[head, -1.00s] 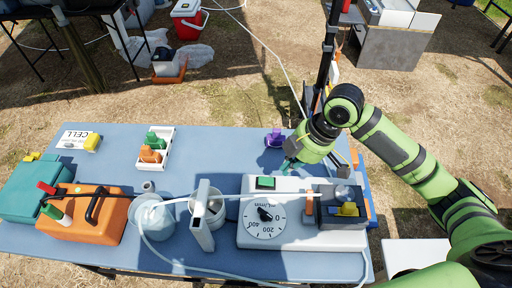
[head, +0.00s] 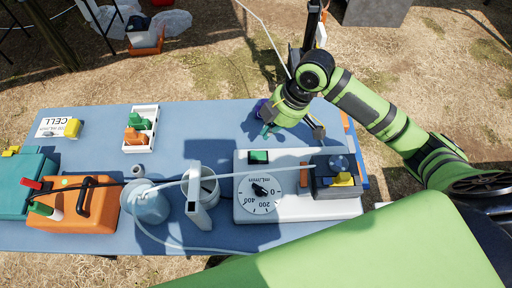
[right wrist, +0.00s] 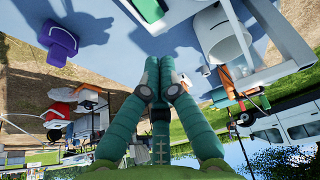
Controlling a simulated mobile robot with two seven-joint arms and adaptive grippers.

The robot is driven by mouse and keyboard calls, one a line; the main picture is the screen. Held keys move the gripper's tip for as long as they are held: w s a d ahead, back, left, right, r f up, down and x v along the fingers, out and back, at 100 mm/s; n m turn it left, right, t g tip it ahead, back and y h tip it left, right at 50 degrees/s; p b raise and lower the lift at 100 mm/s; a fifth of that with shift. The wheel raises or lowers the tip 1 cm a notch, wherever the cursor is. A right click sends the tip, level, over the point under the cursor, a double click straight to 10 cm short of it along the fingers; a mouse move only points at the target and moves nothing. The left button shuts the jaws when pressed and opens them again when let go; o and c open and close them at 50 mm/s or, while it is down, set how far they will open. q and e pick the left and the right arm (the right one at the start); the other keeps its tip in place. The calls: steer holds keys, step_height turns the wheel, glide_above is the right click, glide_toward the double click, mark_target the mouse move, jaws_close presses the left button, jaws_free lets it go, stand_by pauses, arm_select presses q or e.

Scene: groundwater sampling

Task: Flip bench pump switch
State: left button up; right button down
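The bench pump (head: 285,208) is a white box with a round mL/min dial (head: 260,194) on the blue table. Its green switch (head: 258,157) sits at the back left of its top. In the right wrist view the switch (right wrist: 148,10) shows at the top edge, just beyond the fingertips. My right gripper (head: 267,131) is behind the switch and apart from it. In the right wrist view its teal fingers (right wrist: 158,66) are together, with nothing seen between them. My left gripper is not in view.
A purple object (right wrist: 60,42) lies beside the right gripper. A grey pump head (head: 336,188) with a yellow part is at the pump's right. A clear tube (head: 240,174) crosses over the pump. A beaker (head: 209,188) and a flask (head: 150,205) stand to its left.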

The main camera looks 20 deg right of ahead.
mark_target(252, 155)
steer(key=p+x, duration=0.1)
steer(key=x, duration=0.9)
steer(key=shift+s+d+f+p, duration=0.1)
steer(key=shift+d+f+p, duration=0.1)
steer(key=shift+p, duration=0.2)
steer(key=shift+f, duration=0.25)
